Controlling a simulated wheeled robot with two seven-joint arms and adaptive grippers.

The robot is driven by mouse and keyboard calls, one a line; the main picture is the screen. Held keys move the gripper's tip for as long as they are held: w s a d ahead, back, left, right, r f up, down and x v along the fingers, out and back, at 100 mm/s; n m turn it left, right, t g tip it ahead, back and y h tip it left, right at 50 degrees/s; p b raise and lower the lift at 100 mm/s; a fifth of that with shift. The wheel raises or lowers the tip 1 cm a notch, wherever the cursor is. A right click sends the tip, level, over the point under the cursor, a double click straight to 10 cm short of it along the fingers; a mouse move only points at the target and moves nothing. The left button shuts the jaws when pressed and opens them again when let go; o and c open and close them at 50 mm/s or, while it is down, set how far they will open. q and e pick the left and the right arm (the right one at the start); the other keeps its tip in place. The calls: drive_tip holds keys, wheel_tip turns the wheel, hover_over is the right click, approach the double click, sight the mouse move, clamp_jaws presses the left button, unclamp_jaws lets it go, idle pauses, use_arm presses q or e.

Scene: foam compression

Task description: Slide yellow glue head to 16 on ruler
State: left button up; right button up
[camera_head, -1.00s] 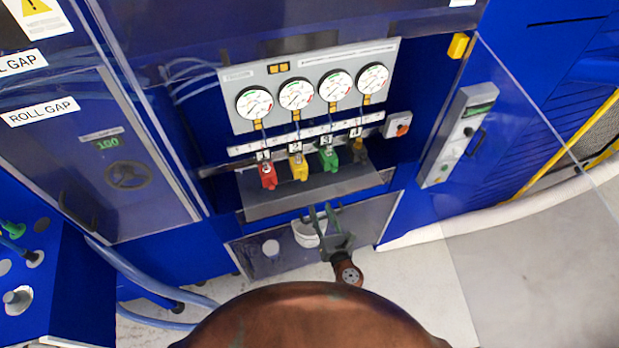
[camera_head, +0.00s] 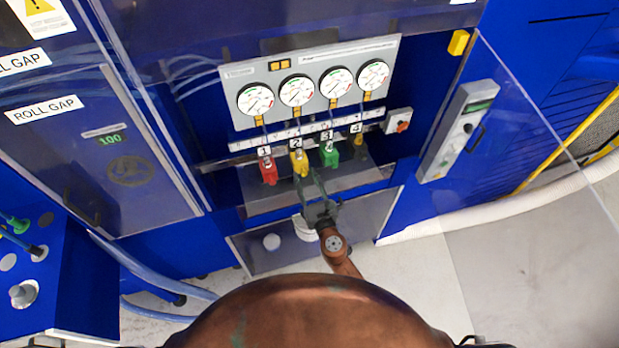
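The yellow glue head (camera_head: 299,161), marked 2, hangs under the white ruler (camera_head: 250,144) between the red head (camera_head: 268,170) and the green head (camera_head: 329,154). The ruler's figures are too small to read. My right gripper (camera_head: 312,181) reaches up from below, its fingers just under and slightly right of the yellow head's lower end. The fingers look spread apart, and I cannot tell whether they touch the head. My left gripper is not in view.
A fourth, dark yellow head (camera_head: 358,138) is at the right end of the ruler. A grey panel with dial gauges (camera_head: 310,82) is above. A grey ledge (camera_head: 265,204) lies below the heads. A control box (camera_head: 458,132) stands to the right.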

clamp_jaws()
idle(0.3)
idle(0.4)
